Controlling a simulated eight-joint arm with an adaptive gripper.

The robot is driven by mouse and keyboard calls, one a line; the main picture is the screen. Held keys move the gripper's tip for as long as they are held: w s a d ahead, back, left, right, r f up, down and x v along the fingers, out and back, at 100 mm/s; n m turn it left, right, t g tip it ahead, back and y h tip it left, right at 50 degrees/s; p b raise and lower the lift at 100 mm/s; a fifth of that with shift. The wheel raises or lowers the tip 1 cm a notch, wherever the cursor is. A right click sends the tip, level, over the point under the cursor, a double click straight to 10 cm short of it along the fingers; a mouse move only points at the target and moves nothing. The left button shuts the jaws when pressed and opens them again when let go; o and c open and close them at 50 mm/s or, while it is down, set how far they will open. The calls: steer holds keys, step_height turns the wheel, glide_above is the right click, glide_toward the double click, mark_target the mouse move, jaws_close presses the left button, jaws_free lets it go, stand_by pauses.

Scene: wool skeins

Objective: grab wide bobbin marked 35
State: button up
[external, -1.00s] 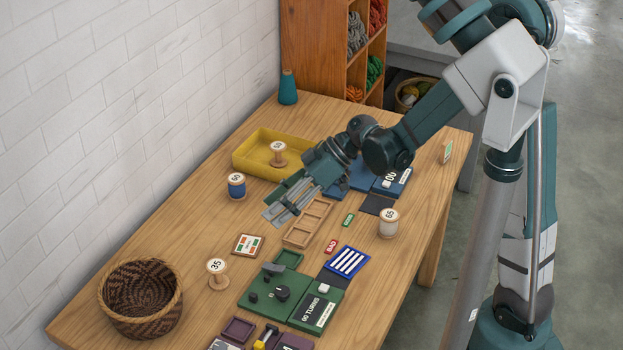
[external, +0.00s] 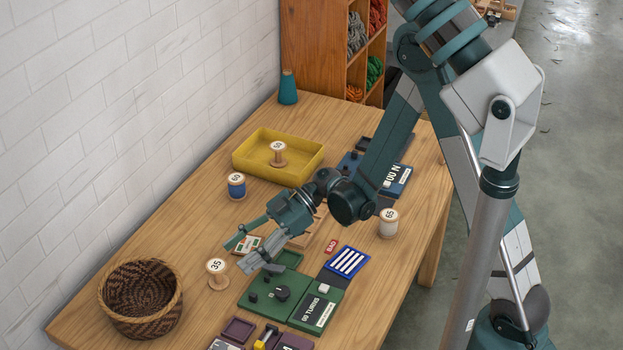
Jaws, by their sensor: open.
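The bobbin marked 35 (external: 217,273) stands upright on the table, a bare wooden spool with a pale round top label. It is left of the green box and right of the woven basket. My gripper (external: 236,256) is open and empty, its fingers pointing down-left toward the bobbin. In the picture the fingertips are just up and right of it, apart from it; the exact height is unclear. My gripper and wrist hide parts of the small card and the wooden tray behind them.
A blue bobbin (external: 237,186) and a white bobbin (external: 388,222) stand farther back. Another spool (external: 278,154) stands in the yellow tray (external: 245,166). The woven basket (external: 140,298) is at left. The green box (external: 318,308) is close to the right. Bare table lies around the 35 bobbin.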

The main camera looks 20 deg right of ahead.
mark_target(216, 274)
steer(key=shift+s+a+f, duration=0.1)
steer(key=shift+a+f, duration=0.05)
steer(key=shift+a, duration=0.05)
stand_by(0.3)
steer(key=shift+x, duration=1.15)
steer(key=shift+b, duration=0.3)
steer(key=shift+b+x, duration=0.75)
steer(key=shift+x, duration=1.85)
steer(key=shift+c, duration=0.7)
steer(key=c, duration=1.1)
